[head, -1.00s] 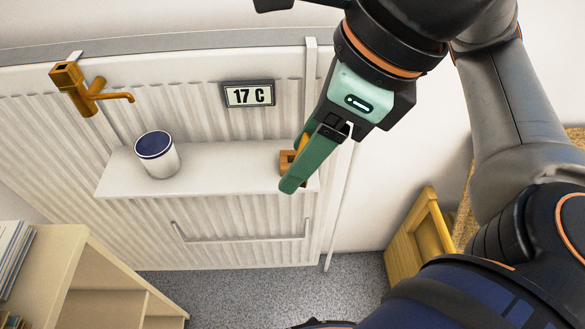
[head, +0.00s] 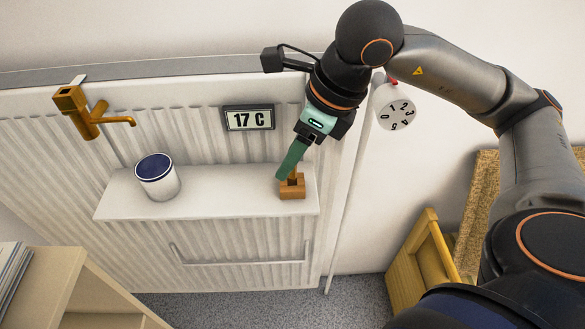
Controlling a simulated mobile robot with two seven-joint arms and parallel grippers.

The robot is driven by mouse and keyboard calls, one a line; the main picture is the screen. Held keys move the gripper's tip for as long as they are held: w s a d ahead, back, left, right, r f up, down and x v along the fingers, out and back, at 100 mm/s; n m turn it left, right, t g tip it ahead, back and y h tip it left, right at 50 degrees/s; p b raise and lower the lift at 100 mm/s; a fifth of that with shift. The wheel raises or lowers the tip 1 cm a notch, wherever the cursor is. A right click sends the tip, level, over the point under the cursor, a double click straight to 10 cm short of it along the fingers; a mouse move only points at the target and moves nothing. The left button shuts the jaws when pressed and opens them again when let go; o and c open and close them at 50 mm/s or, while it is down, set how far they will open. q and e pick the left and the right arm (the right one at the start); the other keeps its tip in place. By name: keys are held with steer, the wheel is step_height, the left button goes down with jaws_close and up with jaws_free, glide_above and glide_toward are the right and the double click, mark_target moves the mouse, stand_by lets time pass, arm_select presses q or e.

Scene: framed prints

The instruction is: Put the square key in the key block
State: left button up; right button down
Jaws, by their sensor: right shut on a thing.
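The key block (head: 292,191), a small brown wooden block, stands at the right end of the white shelf on the radiator. My right gripper (head: 287,172) has green fingers and points down over the block. It is shut on the square key (head: 295,173), of which only a narrow light-brown strip shows beside the fingers, just above the block. The fingers hide most of the key, and I cannot tell whether its lower end is inside the block. My left gripper is not in view.
A white can with a dark blue top (head: 157,177) stands at the left of the shelf (head: 225,195). A brass tap (head: 88,112) and a 17 C display (head: 248,118) are above. A numbered dial (head: 397,107) is at right. The shelf's middle is clear.

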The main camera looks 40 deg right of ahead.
mark_target(286, 180)
steer(key=f, duration=0.2)
steer(key=w+f, duration=0.1)
steer(key=f, duration=0.1)
steer(key=shift+d+b, duration=0.3)
steer(key=shift+b, duration=0.1)
steer(key=shift+f, duration=0.15)
steer(key=shift+f, duration=0.2)
steer(key=c, duration=0.7)
jaws_free()
steer(key=shift+b, duration=0.3)
steer(key=o, duration=0.5)
